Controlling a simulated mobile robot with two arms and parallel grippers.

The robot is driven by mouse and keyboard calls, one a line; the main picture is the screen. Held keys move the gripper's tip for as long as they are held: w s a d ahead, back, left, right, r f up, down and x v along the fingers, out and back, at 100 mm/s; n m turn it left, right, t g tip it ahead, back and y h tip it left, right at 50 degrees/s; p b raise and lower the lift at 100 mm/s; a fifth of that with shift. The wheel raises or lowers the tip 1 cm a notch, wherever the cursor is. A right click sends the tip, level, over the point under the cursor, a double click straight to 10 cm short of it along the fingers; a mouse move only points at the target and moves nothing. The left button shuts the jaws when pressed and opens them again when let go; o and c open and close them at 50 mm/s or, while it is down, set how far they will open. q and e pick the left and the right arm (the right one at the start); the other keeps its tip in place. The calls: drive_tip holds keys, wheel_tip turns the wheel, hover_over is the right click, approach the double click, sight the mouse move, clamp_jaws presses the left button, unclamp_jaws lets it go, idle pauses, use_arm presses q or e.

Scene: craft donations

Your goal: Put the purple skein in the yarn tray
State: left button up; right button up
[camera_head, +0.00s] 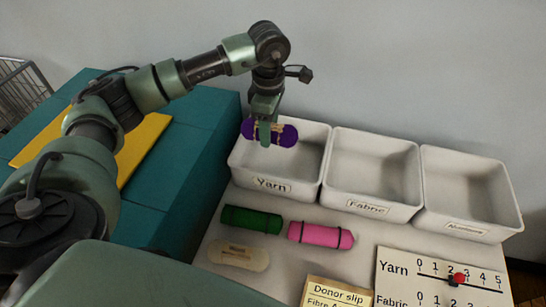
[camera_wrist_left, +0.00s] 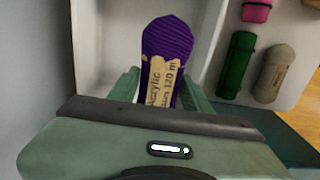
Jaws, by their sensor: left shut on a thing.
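The purple skein (camera_head: 286,136) has a tan paper label and is held by my left gripper (camera_head: 265,132). In the head view the skein is over the white tray labelled Yarn (camera_head: 258,184), at the left of three trays. In the left wrist view the purple skein (camera_wrist_left: 168,42) lies between the fingers of my left gripper (camera_wrist_left: 165,92), its label reading "Acrylic". The bare white floor of a tray shows beyond it. The gap between skein and tray floor is hard to judge. My right gripper is not in view.
Fabric (camera_head: 372,204) and a third tray (camera_head: 466,228) stand to the right. Green (camera_head: 251,219) and pink (camera_head: 320,235) rolls and a cream skein (camera_head: 239,256) lie in front. A donor slip (camera_head: 335,295) and a Yarn/Fabric counter board (camera_head: 440,280) lie nearer. A wall is behind.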

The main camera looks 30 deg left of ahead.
use_arm(q)
hover_over(270, 170)
wheel_tip(270, 170, down, 8)
drive_tip(key=shift+s+f+p, duration=0.1)
drive_tip(key=shift+p, duration=0.35)
drive_tip(key=shift+f, duration=0.95)
wheel_tip(270, 170, down, 3)
drive_tip(key=shift+f+p, duration=0.2)
drive_tip(key=shift+p, duration=0.1)
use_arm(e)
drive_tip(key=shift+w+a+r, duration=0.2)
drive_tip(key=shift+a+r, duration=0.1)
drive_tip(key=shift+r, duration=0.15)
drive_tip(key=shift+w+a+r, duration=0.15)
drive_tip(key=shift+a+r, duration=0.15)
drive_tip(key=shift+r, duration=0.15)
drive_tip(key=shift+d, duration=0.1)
use_arm(q)
drive_tip(key=shift+f, duration=0.2)
drive_tip(key=o, duration=1.4)
drive_tip(key=shift+c, duration=0.2)
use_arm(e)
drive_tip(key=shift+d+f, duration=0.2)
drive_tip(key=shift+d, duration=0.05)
